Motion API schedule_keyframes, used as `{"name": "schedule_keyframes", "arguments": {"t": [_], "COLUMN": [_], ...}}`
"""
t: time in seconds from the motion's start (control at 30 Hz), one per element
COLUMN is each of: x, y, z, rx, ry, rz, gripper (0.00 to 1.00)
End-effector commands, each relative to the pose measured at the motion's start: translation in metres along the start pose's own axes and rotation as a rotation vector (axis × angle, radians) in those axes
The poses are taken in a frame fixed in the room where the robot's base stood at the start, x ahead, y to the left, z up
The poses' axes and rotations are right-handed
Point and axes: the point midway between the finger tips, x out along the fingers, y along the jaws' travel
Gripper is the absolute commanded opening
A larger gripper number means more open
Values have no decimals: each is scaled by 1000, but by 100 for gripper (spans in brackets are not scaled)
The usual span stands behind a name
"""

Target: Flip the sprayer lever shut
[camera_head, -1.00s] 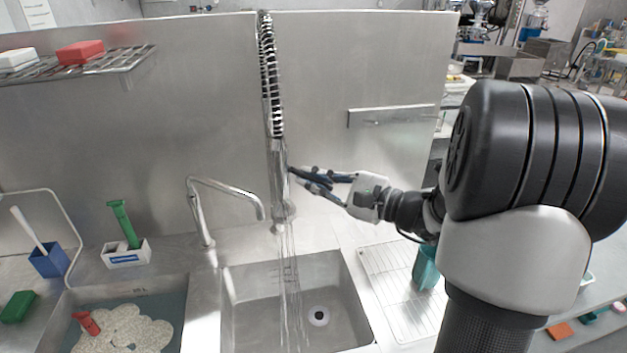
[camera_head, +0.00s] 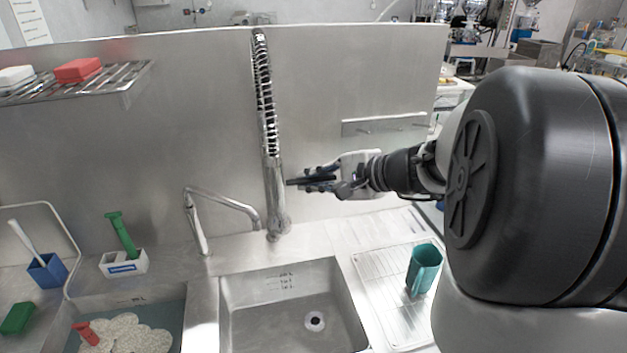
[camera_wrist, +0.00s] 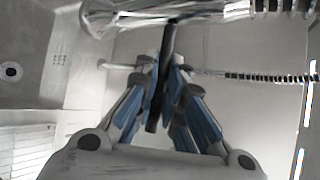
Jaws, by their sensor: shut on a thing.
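The sprayer (camera_head: 272,190) hangs upright on its spring hose in front of the steel back wall, its head above the sink's back edge. In the wrist view the sprayer (camera_wrist: 205,17) lies across the top. Its dark lever (camera_wrist: 169,38) runs down from it between my fingers. My gripper (camera_head: 306,182) is at the right side of the sprayer. In the wrist view my gripper (camera_wrist: 166,75) has its blue-padded fingers shut on the lever. The fingers partly hide the lever. No water stream shows below the sprayer in the head view.
A curved faucet (camera_head: 222,196) stands left of the sprayer. The empty sink basin (camera_head: 285,315) is below. A teal pitcher (camera_head: 424,270) stands on the drain rack (camera_head: 385,310) at the right. A hook rail (camera_head: 384,125) is on the wall behind my gripper.

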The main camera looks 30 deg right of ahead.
Motion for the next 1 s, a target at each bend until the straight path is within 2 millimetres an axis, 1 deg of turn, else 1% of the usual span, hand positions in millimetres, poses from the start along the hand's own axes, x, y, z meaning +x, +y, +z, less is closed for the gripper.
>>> {"name": "schedule_keyframes", "arguments": {"t": [0.57,0.6,0.9,1.0], "x": [-1,-1,-1,-1], "y": [-2,-2,-2,-2], "z": [1,1,1,1], "rx": [-27,-27,-26,-25], "ry": [22,22,21,20], "rz": [17,17,17,17], "gripper": [0,11,31,31]}}
